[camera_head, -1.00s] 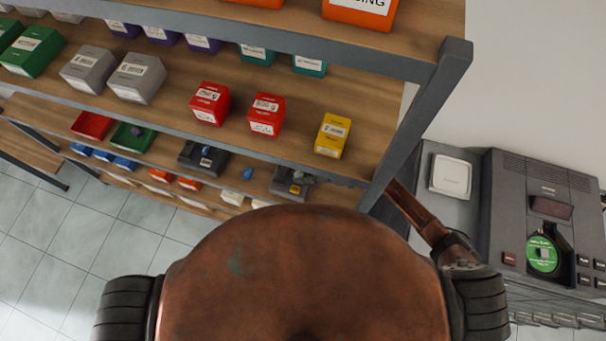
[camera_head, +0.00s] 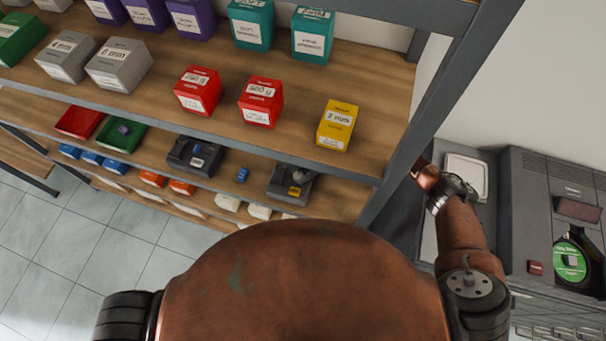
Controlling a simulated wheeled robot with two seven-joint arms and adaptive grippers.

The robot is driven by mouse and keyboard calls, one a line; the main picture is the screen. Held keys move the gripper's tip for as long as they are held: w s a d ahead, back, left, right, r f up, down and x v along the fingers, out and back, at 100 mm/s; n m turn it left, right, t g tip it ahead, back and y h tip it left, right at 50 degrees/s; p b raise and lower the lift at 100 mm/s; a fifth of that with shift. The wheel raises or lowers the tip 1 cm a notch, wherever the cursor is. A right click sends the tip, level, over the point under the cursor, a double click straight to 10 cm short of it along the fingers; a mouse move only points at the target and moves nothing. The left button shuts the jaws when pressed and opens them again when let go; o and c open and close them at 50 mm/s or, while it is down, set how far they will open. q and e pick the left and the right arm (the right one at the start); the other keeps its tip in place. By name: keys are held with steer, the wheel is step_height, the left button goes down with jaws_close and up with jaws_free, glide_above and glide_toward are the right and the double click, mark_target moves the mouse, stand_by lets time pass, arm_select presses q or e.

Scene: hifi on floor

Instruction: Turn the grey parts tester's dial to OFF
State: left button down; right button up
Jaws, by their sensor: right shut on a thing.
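Two dark grey devices sit on the lower shelf, under the board with the labelled boxes. The right one, which looks like the tester (camera_head: 281,190), has a small yellow part on its top. My right arm comes from the right and passes behind the shelf post. My left gripper is out of view.
The shelf board (camera_head: 335,75) with red, yellow, grey, teal and purple boxes hangs over the devices. The shelf post (camera_head: 425,120) stands beside my right arm. A small blue part (camera_head: 243,174) lies between the devices. A grey machine (camera_head: 555,205) with a green disc stands at right.

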stand_by(0.5)
steer(key=o, duration=0.9)
